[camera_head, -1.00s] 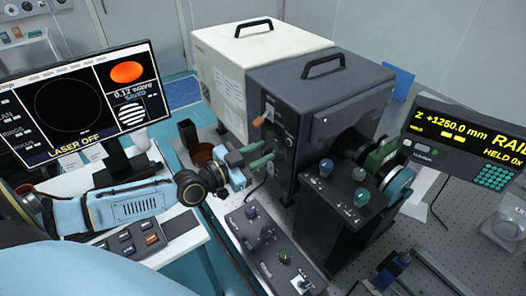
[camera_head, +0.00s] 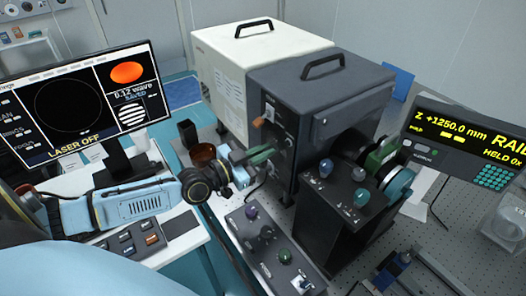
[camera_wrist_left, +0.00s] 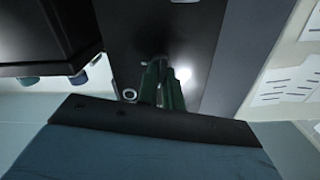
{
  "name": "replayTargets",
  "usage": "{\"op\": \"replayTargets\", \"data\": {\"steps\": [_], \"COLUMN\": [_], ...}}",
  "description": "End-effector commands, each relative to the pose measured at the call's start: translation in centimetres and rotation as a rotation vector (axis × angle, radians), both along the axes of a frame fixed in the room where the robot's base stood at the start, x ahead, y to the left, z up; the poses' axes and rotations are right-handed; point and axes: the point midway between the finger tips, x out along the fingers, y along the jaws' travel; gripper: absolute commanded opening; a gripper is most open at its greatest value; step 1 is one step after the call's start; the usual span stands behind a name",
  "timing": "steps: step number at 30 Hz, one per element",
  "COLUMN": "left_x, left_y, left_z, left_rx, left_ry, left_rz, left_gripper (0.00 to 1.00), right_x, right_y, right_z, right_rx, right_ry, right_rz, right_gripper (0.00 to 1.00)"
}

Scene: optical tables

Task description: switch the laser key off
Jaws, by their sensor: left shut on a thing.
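The dark grey laser box (camera_head: 320,93) stands at the centre, with its control panel (camera_head: 278,132) facing my left arm. My left gripper (camera_head: 271,152) has its green fingertips at the lower part of this panel. In the left wrist view the two fingers (camera_wrist_left: 160,72) are close together against the dark panel face (camera_wrist_left: 190,35). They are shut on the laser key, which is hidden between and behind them. The monitor (camera_head: 75,105) reads "LASER OFF". My right gripper is not in view.
A white box (camera_head: 225,60) adjoins the laser box. A sloped control panel with knobs (camera_head: 270,245) lies below my gripper. A dark stand with round knobs (camera_head: 330,215) is to the right. A brown cup (camera_head: 203,154) stands behind my wrist.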

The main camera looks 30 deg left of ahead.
Motion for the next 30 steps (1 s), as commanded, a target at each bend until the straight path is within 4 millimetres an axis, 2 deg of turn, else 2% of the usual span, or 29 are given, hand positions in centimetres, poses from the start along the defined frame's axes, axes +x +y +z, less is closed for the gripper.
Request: {"op": "replayTargets", "data": {"steps": [10, 22, 23, 27, 30], "left_x": [0.03, 0.04, 0.03, 0.04, 0.04], "left_y": [0.10, 0.10, 0.10, 0.10, 0.09], "left_z": [0.05, 0.02, 0.02, 0.02, 0.00], "left_rx": [-0.207, -0.238, -0.237, -0.237, -0.236], "left_ry": [0.086, 0.099, 0.098, 0.098, 0.098], "left_rz": [0.000, 0.000, 0.000, 0.000, 0.000], "left_gripper": [0.00, 0.00, 0.12, 0.29, 0.29], "right_x": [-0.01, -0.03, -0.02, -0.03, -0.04], "right_y": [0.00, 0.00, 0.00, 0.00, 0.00], "right_z": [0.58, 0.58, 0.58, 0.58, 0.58], "right_rx": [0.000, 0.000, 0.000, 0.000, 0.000], "right_ry": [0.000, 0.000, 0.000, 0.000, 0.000], "right_rz": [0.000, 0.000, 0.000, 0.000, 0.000], "right_gripper": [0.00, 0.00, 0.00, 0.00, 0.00]}}
